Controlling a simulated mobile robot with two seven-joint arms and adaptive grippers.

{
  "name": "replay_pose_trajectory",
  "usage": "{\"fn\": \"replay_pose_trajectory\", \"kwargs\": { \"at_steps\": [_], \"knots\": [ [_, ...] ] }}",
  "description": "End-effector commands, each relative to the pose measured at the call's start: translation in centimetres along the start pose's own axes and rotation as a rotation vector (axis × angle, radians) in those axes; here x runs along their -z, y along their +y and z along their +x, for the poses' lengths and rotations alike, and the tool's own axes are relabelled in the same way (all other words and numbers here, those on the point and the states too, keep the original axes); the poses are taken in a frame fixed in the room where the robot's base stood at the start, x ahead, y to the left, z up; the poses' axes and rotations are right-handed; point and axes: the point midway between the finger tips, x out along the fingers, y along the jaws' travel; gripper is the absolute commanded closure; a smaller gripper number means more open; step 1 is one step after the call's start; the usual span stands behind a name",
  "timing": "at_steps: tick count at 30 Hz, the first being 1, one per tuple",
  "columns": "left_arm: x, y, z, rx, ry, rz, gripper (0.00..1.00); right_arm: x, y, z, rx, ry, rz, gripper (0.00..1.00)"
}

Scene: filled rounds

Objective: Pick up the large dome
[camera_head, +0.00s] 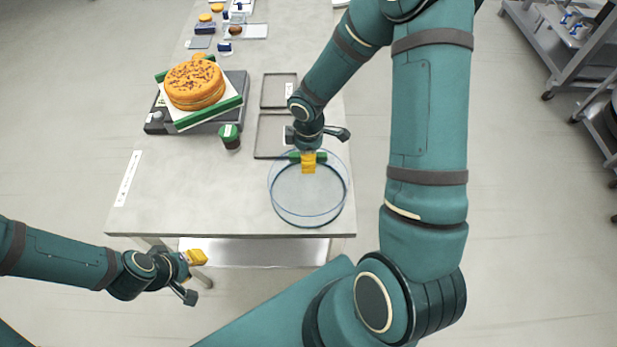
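The large dome (309,206) is a clear, round cover with a blue-tinted rim. It stands near the front right corner of the table. A green bar (294,156) shows at its top, partly behind my gripper, and looks like its handle. My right gripper (308,163) reaches down from above with yellow fingertips at this bar, overlapping it in view. I cannot tell whether the fingers are shut on it. My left gripper (197,257) is off the table's front edge, away from the dome. It holds nothing visible, and its finger gap cannot be made out.
A filled round (195,84) sits on a white and green board over a dark scale (155,122). A green-lidded jar (230,136) and dark-framed trays (279,91) lie behind the dome. Several small items line the back.

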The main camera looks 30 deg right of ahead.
Motion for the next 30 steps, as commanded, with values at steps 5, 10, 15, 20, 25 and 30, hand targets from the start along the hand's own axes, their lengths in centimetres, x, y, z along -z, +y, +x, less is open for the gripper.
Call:
{"fn": "replay_pose_trajectory", "kwargs": {
  "at_steps": [5,10,15,20,25,30],
  "knots": [
    [0.00,0.01,-0.01,0.000,0.000,0.000,0.65,0.01,0.00,-0.04,0.000,0.000,0.000,0.45],
    [-0.02,-0.04,0.12,0.000,0.000,0.000,0.65,0.01,0.00,0.07,0.000,0.000,0.000,0.45],
    [-0.03,-0.08,0.20,0.000,0.000,0.000,0.65,0.00,-0.01,0.15,0.000,0.000,0.000,0.60],
    [-0.03,-0.08,0.19,0.000,0.000,0.000,0.65,-0.01,-0.03,0.17,0.001,0.000,0.000,1.00],
    [-0.03,-0.08,0.20,0.000,0.000,0.000,0.65,-0.03,-0.05,0.20,0.002,-0.001,0.000,1.00],
    [-0.02,-0.05,0.12,0.000,0.000,0.000,0.65,-0.04,-0.07,0.14,0.003,-0.001,0.000,1.00]
  ]
}}
